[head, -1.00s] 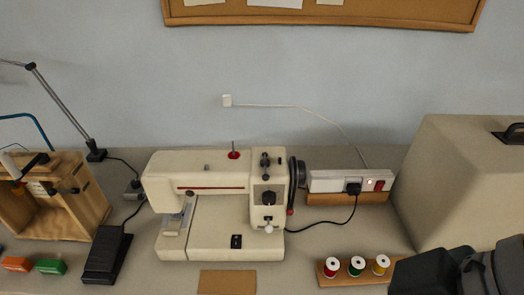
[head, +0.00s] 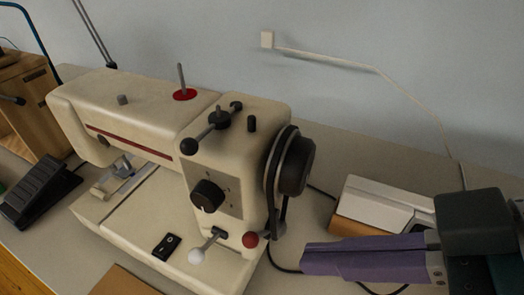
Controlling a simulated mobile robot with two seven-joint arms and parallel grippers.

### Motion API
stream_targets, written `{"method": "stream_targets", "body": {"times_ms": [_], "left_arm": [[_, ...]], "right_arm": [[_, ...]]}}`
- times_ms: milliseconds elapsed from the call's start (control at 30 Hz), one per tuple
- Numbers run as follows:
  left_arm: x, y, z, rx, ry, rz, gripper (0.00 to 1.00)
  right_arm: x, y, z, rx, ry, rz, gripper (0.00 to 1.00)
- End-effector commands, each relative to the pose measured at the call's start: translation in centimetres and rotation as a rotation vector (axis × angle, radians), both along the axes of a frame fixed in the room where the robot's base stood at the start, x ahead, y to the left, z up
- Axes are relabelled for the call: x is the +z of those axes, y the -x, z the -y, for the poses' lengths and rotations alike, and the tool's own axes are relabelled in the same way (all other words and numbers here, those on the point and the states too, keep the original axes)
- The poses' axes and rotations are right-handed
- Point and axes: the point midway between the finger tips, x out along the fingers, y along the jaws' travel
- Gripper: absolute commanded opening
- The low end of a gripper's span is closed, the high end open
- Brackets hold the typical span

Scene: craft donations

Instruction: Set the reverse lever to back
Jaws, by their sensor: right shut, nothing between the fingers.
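The cream sewing machine (head: 140,110) fills the left and middle of the head view. Low on its pillar is a short lever with a white ball (head: 196,257), pointing toward me and slightly down to the left. A red ball (head: 250,240) sits just right of it, near the handwheel. A lever with a black ball (head: 190,146) lies across the top of the pillar. No label shows which is the reverse lever. My right gripper (head: 306,258) is shut and empty, its purple fingers pointing left, apart from the white ball and to its right. My left gripper is out of view.
The black handwheel (head: 294,165) stands out from the machine's right side, between pillar and power strip (head: 375,208). A black cord runs on the table beneath my right fingers. A foot pedal (head: 40,190) lies at left.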

Motion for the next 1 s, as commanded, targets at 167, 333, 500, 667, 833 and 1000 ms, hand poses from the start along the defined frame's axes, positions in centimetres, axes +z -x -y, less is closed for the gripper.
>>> {"method": "stream_targets", "body": {"times_ms": [167, 333, 500, 667, 833, 1000], "left_arm": [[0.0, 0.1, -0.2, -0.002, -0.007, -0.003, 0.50], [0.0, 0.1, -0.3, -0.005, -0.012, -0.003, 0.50], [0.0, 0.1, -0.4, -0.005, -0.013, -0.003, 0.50], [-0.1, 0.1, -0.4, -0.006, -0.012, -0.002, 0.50], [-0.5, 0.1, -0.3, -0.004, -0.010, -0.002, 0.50], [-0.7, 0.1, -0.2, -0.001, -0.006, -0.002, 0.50]], "right_arm": [[0.1, 0.0, 0.0, 0.000, 0.000, 0.000, 0.00], [0.0, 0.0, -0.1, -0.001, 0.000, -0.001, 0.00], [-1.0, -0.4, -1.5, -0.002, -0.002, -0.004, 0.00], [-2.8, -1.1, -4.1, -0.002, -0.004, -0.004, 0.00], [-5.1, -2.0, -7.0, -0.001, -0.003, -0.005, 0.00], [-6.8, -2.7, -9.4, -0.001, -0.001, -0.004, 0.00]]}}
